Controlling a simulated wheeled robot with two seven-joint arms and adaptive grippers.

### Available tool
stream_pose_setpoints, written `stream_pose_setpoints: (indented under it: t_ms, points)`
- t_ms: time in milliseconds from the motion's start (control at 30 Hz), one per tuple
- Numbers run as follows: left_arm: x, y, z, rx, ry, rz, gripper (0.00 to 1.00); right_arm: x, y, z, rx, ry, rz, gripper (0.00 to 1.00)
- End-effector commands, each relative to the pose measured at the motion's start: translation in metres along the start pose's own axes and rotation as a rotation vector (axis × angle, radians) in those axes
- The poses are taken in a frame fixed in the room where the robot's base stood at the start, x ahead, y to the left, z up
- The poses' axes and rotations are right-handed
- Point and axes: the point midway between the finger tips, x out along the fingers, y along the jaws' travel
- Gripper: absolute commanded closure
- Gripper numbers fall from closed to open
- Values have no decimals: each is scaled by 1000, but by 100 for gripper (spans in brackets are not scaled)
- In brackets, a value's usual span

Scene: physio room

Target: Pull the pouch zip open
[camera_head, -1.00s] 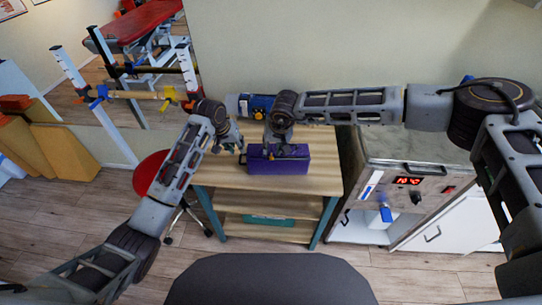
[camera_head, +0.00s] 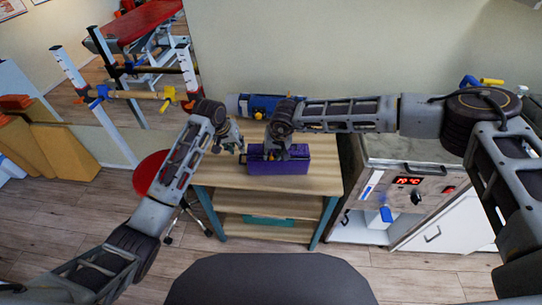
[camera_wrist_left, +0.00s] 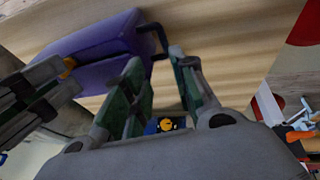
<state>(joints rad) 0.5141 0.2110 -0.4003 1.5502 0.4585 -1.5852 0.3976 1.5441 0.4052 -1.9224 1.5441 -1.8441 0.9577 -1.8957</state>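The purple pouch (camera_head: 296,167) lies on the wooden table, and its near side faces me. In the left wrist view, the pouch (camera_wrist_left: 105,45) has a dark loop (camera_wrist_left: 153,36) at its end. A small orange piece (camera_wrist_left: 68,64), perhaps the zip pull, shows between the pouch and my right gripper's fingers. My right gripper (camera_head: 273,153) is low over the pouch's top, left of its middle; whether it grips the piece is unclear. My left gripper (camera_head: 232,148) is beside the pouch's left end. Its fingers (camera_wrist_left: 160,85) are apart and empty, close to the loop.
The wooden table (camera_head: 215,178) has bare top left and right of the pouch. A blue roll (camera_head: 258,104) lies behind it. A metal cabinet with a red display (camera_head: 407,181) stands at the right. A red stool (camera_head: 150,172) is at the left.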

Motion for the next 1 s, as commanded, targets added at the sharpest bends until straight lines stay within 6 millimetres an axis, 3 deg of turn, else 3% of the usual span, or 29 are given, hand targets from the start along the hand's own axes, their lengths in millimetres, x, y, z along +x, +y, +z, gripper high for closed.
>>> stream_pose_setpoints:
  t_ms: [433,967,1000]
  points:
    - [0,0,0,0,0,0,73,12,1,5,-1,-1,-1,68]
    - [0,0,0,0,0,0,73,13,2,5,-1,0,0,68]
    - [0,0,0,0,0,0,73,13,2,5,-1,0,0,72]
